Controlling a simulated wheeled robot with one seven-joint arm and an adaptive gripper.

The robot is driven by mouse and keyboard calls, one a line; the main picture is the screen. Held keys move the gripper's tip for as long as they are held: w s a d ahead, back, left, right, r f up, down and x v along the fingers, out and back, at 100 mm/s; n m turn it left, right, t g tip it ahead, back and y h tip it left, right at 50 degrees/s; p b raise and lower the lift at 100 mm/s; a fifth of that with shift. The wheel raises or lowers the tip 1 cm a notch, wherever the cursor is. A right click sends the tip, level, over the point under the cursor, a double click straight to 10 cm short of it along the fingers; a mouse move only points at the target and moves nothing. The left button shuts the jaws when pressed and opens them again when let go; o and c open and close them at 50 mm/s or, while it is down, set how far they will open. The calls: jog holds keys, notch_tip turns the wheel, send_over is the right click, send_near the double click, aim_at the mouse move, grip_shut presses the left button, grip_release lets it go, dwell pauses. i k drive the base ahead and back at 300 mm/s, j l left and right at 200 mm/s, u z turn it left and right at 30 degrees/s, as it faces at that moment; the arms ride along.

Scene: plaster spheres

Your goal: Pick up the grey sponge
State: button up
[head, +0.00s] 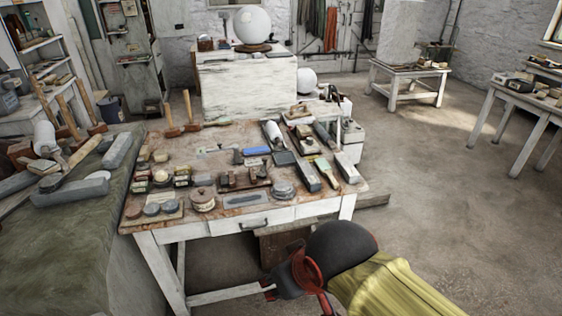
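Several grey pieces lie on the wooden worktable (230,201), and I cannot tell for certain which one is the grey sponge. A long grey block (308,177) lies right of the middle, a flat dark grey piece (284,158) lies just behind it, and a round grey piece (283,190) lies near the front edge. My gripper (268,290) shows small and dark at the lower middle, in front of the table and below its top. Its fingers are too small and partly hidden to tell if they are open. I see nothing held.
Tools and small blocks crowd the tabletop. Mallets (172,120) stand at its back left. A green-topped bench (75,215) with large grey pieces is close on the left. A white block with a sphere (252,24) stands behind. Open floor (440,190) lies to the right.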

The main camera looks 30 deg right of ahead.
aim_at(202, 180)
jog(key=i+j+u, duration=0.1)
jog(key=i+u, duration=0.2)
jog(key=i, duration=0.7)
jog(key=i+l+u, duration=0.25)
jog(key=i, duration=0.7)
jog(key=j, duration=0.1)
